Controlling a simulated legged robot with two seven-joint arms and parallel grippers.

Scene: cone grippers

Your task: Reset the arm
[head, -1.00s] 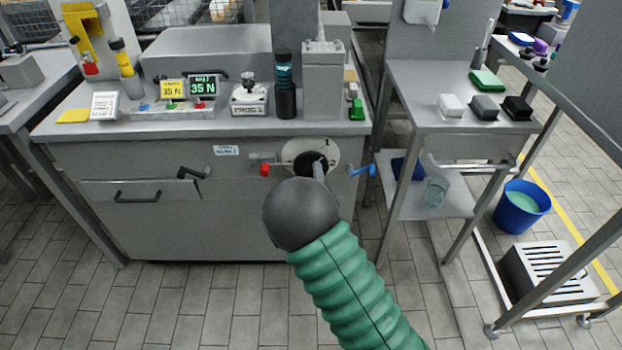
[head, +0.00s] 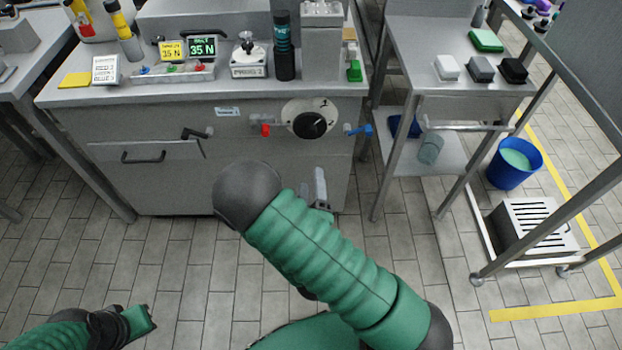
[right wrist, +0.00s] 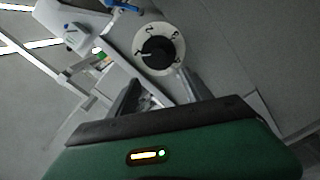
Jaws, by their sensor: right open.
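My right arm crosses the middle of the head view, and its dark joint hides part of the cabinet front. My right gripper (head: 321,188) shows partly behind that arm, below the dial (head: 310,119) on the cabinet. In the right wrist view its two fingers (right wrist: 158,90) stand apart with nothing between them. The numbered white dial with its black knob (right wrist: 158,50) lies beyond the fingertips, apart from them. My left gripper (head: 138,321) is at the bottom left, low over the floor; its fingers are too unclear to read.
The steel cabinet (head: 185,190) has a red handle (head: 265,130) and a blue handle (head: 358,130) beside the dial. The floor before the cabinet is clear.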

